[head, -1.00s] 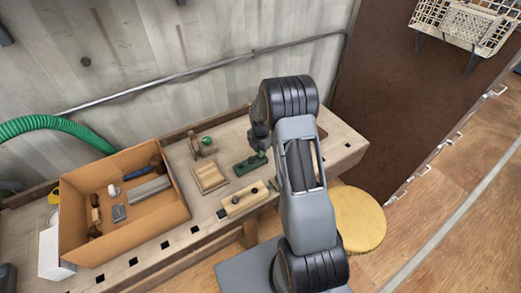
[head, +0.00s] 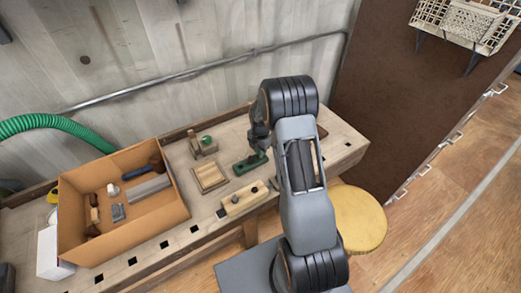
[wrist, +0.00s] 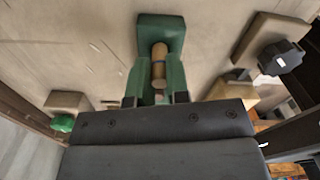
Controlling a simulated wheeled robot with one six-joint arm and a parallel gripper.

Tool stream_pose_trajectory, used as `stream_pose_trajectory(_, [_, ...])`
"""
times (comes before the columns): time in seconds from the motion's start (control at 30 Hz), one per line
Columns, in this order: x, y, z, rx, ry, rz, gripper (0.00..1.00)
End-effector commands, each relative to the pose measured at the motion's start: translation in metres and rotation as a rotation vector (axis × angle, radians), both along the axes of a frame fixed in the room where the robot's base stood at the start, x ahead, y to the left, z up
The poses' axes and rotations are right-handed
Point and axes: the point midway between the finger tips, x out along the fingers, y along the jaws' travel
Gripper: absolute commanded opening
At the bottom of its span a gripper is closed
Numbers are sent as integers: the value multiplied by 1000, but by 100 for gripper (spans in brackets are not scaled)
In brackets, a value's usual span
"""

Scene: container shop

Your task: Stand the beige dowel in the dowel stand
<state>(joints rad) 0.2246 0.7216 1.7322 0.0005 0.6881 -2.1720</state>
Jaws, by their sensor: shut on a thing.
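A green block (wrist: 160,28), which looks like the dowel stand, lies just beyond the dowel. In the head view the green block (head: 246,165) sits on the workbench, and my gripper (head: 261,155) is over its right end. My fingers hide most of the dowel there. I cannot tell whether its lower end is in a hole.
A cardboard box (head: 78,232) of tools stands at the left of the bench. A square wooden tray (head: 199,188), a wooden block with a dark knob (head: 243,203) and a wooden piece with a green top (head: 203,147) lie close around. A yellow stool (head: 358,220) stands in front.

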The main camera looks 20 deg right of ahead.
Motion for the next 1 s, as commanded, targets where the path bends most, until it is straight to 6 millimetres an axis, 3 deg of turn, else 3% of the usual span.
stream_pose_trajectory(0.93, [0,0,-10,0,0,0,0])
stream_pose_trajectory(0.97, [0,0,-10,0,0,0,18])
stream_pose_trajectory(1.0, [0,0,-10,0,0,0,22])
